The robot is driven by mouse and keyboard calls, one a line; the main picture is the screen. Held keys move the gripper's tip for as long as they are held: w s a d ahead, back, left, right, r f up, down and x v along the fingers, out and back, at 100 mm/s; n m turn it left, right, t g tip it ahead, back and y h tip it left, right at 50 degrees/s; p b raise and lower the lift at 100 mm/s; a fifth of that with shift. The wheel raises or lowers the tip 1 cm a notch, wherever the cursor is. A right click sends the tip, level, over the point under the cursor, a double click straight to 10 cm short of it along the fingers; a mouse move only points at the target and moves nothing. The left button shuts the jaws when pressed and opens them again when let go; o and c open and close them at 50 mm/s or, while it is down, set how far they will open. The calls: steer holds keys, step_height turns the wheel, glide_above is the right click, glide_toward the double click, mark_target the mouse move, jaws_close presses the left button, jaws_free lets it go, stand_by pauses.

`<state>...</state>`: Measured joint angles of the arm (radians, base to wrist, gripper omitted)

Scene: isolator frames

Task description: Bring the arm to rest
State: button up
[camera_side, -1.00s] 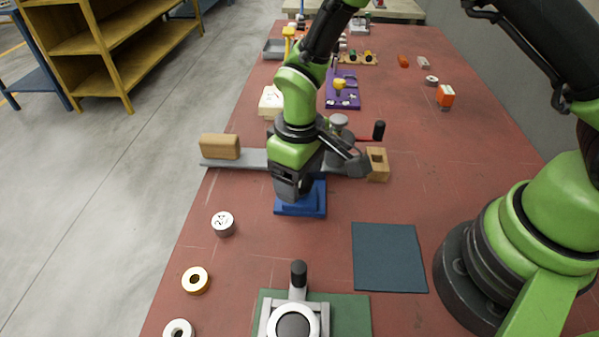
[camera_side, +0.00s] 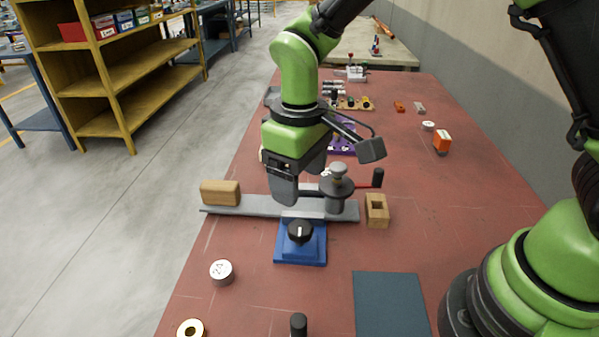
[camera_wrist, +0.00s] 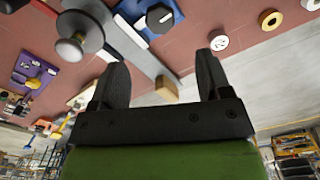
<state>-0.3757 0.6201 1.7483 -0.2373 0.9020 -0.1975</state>
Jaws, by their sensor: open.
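My gripper (camera_side: 300,186) is open and empty, in the air above a blue block (camera_side: 291,257) with a black knob (camera_side: 300,231) on top. The fingers point downward and look clear of the knob. In the wrist view the two dark fingers (camera_wrist: 163,62) stand apart with nothing between them. The knob (camera_wrist: 160,18) shows beyond them near the top of that view, on its blue and white base. My arm comes down from the upper part of the side view.
A grey bar (camera_side: 255,205) lies behind the blue block, with a wooden block (camera_side: 220,193) at its left. A grey disc-shaped fixture (camera_side: 336,188) stands close right of my gripper. A hollow wooden block (camera_side: 377,212) is farther right. A dark mat (camera_side: 390,304) lies flat in front.

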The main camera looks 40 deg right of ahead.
steer(key=s+d+r+m+t+y, duration=0.1)
steer(key=s+d+r+m+t, duration=0.15)
steer(key=r, duration=0.35)
steer(key=s+d+r+m+t+y, duration=0.1)
steer(key=s+d+r+m, duration=0.1)
steer(key=s+d+r, duration=0.35)
steer(key=s+d+r+m+t, duration=0.1)
steer(key=s+r+m+t, duration=0.25)
steer(key=s, duration=0.45)
steer(key=n+g+h, duration=0.2)
steer(key=n+g, duration=0.5)
steer(key=n, duration=0.6)
glide_above(300, 227)
step_height(300, 227, down, 15)
step_height(300, 227, down, 10)
steer(key=c, duration=0.9)
